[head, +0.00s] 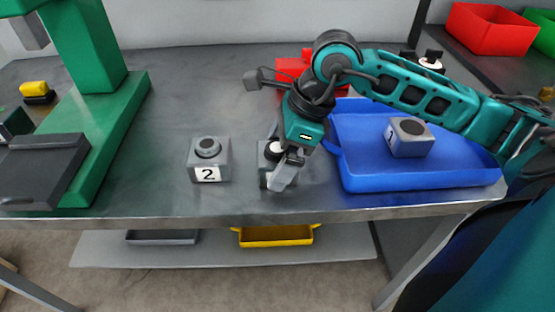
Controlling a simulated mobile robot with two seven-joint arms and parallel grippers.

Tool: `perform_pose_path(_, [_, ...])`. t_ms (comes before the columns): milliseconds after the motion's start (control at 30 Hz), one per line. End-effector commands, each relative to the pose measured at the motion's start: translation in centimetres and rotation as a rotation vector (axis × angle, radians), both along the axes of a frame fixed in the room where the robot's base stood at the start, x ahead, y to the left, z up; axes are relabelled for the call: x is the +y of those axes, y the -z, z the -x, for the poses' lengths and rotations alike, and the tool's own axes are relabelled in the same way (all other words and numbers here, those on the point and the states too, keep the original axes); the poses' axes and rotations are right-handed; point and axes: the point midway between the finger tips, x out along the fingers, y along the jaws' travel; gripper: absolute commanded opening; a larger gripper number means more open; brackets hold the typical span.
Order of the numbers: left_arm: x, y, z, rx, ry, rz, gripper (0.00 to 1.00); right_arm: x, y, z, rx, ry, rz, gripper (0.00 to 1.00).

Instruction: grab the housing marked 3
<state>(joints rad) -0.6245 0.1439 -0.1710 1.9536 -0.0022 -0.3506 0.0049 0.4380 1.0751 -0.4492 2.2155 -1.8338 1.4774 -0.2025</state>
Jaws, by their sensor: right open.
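A grey housing (263,163) with a dark round top stands on the bench under my right gripper (281,160). The gripper hides much of it, and its mark cannot be seen. My right gripper is open, pointing down, with its fingers at the housing's top and right side; I cannot tell whether they touch it. A second grey housing (209,173) stands upright to the left, marked 2. My left gripper is not in view.
The blue tray (420,181) lies right of the gripper. A green press (93,110) with a dark plate stands at left. A red object (293,68) is behind my right arm. Red (487,28) and green bins are at the far right.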

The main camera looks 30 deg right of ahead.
Motion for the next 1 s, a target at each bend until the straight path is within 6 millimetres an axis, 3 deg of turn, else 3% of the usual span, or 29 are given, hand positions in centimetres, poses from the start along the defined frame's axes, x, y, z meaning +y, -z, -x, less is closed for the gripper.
perform_pose_path(300, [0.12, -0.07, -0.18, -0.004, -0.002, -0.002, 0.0, 0.19, 0.65, -0.12, 0.001, 0.0, 0.001, 1.0])
perform_pose_path(1000, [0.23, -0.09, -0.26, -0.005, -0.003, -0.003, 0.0, 0.18, 0.58, -0.13, -0.001, 0.0, 0.0, 0.33])
